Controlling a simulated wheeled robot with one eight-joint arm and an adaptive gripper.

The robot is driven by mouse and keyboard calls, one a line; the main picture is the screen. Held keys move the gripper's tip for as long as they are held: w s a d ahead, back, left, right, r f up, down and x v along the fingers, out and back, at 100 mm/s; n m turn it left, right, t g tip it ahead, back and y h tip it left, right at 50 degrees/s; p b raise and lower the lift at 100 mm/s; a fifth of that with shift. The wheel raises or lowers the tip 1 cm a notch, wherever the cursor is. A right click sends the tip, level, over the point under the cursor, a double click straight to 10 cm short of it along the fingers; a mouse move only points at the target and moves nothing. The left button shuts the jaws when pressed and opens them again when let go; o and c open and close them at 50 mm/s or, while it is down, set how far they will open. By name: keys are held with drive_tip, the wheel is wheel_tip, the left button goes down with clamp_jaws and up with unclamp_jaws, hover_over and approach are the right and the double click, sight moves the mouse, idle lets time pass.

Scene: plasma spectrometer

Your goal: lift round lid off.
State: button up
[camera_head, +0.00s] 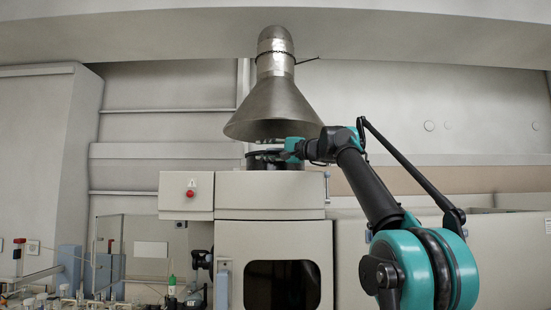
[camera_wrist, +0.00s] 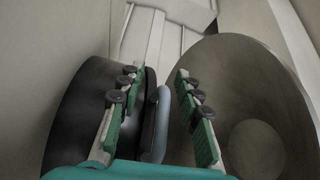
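The round lid (camera_wrist: 78,112) is a dark disc on the left in the wrist view, with a grey upright handle (camera_wrist: 156,122) on its face. My gripper (camera_wrist: 158,88) is open, with green-padded fingers on either side of the handle. A gap shows between the handle and the right finger; I cannot tell if the left finger touches it. In the head view my gripper (camera_head: 262,155) reaches left over the top of the machine, just under the funnel hood. The lid is hard to make out there, among dark parts below the gripper.
The metal funnel hood (camera_head: 274,105) hangs close above my gripper; its wide inside fills the right of the wrist view (camera_wrist: 250,105). The beige machine (camera_head: 270,195) stands below, with a red button (camera_head: 190,193). Glassware and bottles (camera_head: 85,297) stand at the lower left.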

clamp_jaws()
drive_tip(key=shift+r, duration=0.2)
idle(0.6)
